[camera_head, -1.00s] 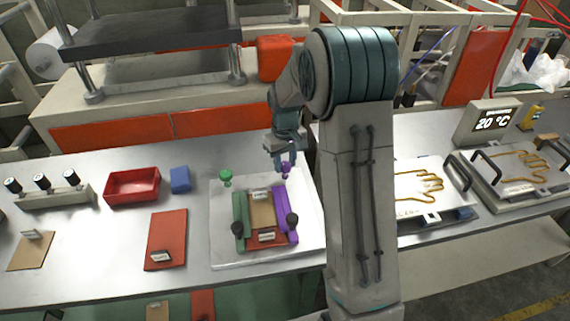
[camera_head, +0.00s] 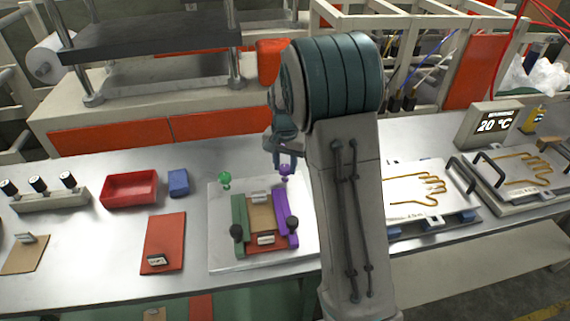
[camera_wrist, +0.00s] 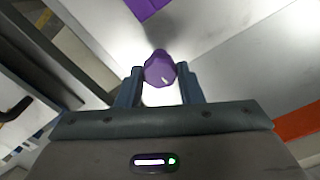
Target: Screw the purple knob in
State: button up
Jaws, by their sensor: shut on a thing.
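The purple knob (camera_head: 286,171) is at the back right of the white plate (camera_head: 222,262), behind the purple bar (camera_head: 280,212). My gripper (camera_head: 285,160) reaches down onto it from above. In the wrist view the purple knob (camera_wrist: 160,68) sits between the two fingertips of my gripper (camera_wrist: 158,78), which are shut on it. A green knob (camera_head: 224,179) stands at the back left of the plate, behind the green bar (camera_head: 240,218). Brown and red pieces lie between the bars. The lower end of the purple knob is hidden in the wrist view.
A red bin (camera_head: 130,188) and a blue block (camera_head: 178,182) stand left of the plate, with a red sheet (camera_head: 165,235) in front of them. Two glove-shape plates lie right of my arm; the nearer is a white plate (camera_head: 405,205). Bare table shows around the white plate.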

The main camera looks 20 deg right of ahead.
aim_at(285, 167)
jog(key=shift+w+r+m, duration=0.1)
jog(key=shift+m, duration=0.8)
jog(key=o, duration=1)
notch_tip(285, 167, up, 14)
jog(key=shift+f+b, duration=0.1)
jog(key=shift+b, duration=0.2)
